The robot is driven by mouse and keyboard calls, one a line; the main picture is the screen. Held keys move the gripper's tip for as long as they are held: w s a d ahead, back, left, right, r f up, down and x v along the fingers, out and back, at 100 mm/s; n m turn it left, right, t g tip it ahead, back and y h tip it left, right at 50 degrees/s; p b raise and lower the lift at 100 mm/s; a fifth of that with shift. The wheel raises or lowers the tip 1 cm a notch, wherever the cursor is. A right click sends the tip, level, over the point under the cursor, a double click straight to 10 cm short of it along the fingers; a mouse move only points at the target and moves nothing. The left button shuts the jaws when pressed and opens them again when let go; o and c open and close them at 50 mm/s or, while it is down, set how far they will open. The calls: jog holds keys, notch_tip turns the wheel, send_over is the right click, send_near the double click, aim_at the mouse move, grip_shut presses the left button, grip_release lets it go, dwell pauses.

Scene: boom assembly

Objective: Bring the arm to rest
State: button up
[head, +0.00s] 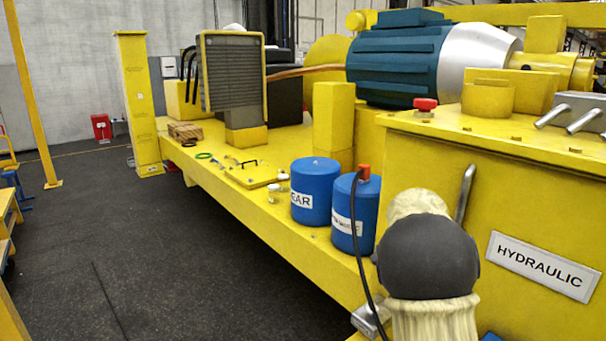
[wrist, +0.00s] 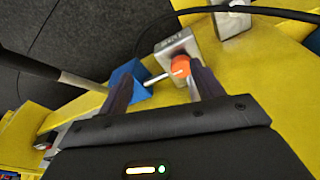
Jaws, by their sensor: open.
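My gripper (wrist: 160,88) shows in the wrist view with its two dark fingers spread apart. An orange knob (wrist: 181,66) on a silver block (wrist: 172,47) shows beyond and between the fingertips, close to the right one. A blue block (wrist: 129,78) with a thin metal rod is partly hidden behind the left finger. I cannot tell whether the fingers touch any of these. In the head view my arm, with a dark rounded joint and cream sleeves, stands in front of the yellow machine (head: 400,165). My gripper is hidden there.
Two blue canisters (head: 315,190) stand on the yellow deck. A black hose (head: 357,235) hangs from a red fitting (head: 363,172). A metal handle (head: 465,193) and HYDRAULIC plate (head: 544,266) are beside my arm. The dark floor (head: 150,270) at left is mostly clear.

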jog(key=s+a+f+n, duration=0.2)
jog(key=s+a+n, duration=0.1)
jog(key=s, duration=0.4)
jog(key=s+a+f+n+t+y, duration=0.1)
jog(key=s+a+f+n, duration=0.2)
jog(key=s+n, duration=0.3)
jog(key=s+a+f+n+t+y, duration=0.1)
jog(key=s+a+f+n, duration=0.2)
jog(key=s+a+n, duration=0.2)
jog(key=s, duration=0.3)
jog(key=shift+s, duration=0.2)
jog(key=shift+a, duration=0.1)
